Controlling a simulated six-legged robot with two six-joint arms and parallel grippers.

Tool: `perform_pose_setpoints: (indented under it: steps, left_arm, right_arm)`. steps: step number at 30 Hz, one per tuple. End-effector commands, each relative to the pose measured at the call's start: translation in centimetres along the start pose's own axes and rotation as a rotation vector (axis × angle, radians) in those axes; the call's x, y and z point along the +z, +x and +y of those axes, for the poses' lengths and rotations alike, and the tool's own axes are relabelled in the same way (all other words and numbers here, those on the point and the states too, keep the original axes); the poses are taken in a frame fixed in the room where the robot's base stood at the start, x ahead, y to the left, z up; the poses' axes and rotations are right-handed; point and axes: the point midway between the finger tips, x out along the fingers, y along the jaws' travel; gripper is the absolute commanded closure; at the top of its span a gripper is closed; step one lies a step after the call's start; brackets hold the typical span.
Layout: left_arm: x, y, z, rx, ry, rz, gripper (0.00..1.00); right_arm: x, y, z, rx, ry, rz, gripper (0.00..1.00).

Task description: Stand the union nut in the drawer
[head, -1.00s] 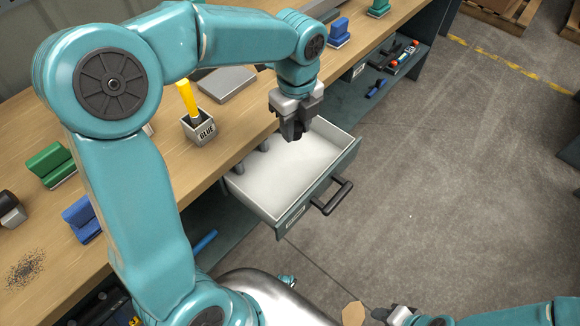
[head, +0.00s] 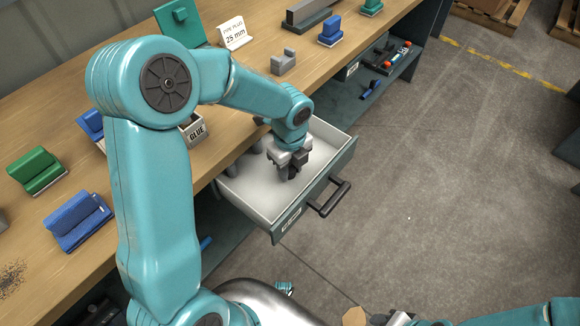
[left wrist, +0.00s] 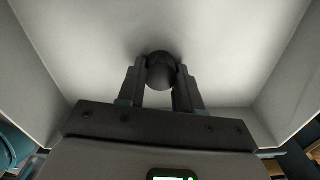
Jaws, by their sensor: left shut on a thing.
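The drawer (head: 262,196) stands pulled out from under the workbench, with a white inside and a dark handle. My left gripper (head: 286,172) is down inside the drawer, near its middle. In the left wrist view, my left gripper (left wrist: 161,84) is shut on a dark rounded piece, which I take as the union nut (left wrist: 161,70). The white drawer floor and walls surround it there. I cannot tell whether the nut touches the floor. In the head view the fingers largely hide it. My right gripper (head: 380,319) is only partly in view at the bottom edge.
Grey upright pieces (head: 257,146) stand in the drawer by its bench side. On the bench are a box marked GLUE (head: 195,133), a grey block (head: 283,62), a 25 mm sign (head: 233,34), and green (head: 37,170) and blue (head: 78,222) holders. Open floor lies right of the drawer.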

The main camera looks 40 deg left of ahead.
Motion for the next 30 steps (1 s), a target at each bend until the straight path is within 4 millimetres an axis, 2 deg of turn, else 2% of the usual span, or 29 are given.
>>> perform_pose_setpoints:
  steps: [6, 7, 9, 17, 20, 23, 30]
  left_arm:
    - [0.0, 0.4, 0.0, 0.000, 0.000, 0.000, 0.99]
    - [0.0, 0.3, 0.0, 0.000, 0.000, 0.000, 0.59]
    - [0.0, 0.3, 0.0, 0.000, 0.000, 0.000, 0.40]
    - [0.0, 0.2, 0.0, 0.000, 0.000, 0.000, 0.40]
    - [0.0, -0.5, 0.0, -0.001, 0.000, -0.001, 0.40]
    - [0.1, -2.1, -0.1, -0.004, -0.001, -0.003, 0.40]
    - [0.0, -7.8, -0.1, -0.005, 0.000, -0.002, 0.40]
  right_arm:
    - [0.0, 0.3, 0.1, 0.000, 0.000, 0.000, 0.57]
    - [0.0, 0.2, 0.1, 0.000, 0.000, 0.000, 0.57]
    - [0.0, 0.1, 0.1, 0.000, 0.000, 0.000, 0.57]
    - [0.0, 0.1, 0.0, 0.000, 0.000, 0.000, 0.57]
    - [0.0, -0.2, -0.1, 0.000, 0.000, 0.000, 0.57]
    - [0.0, -0.6, -0.2, 0.000, 0.000, 0.000, 0.57]
    - [0.0, -1.7, -0.6, 0.000, 0.000, 0.000, 0.57]
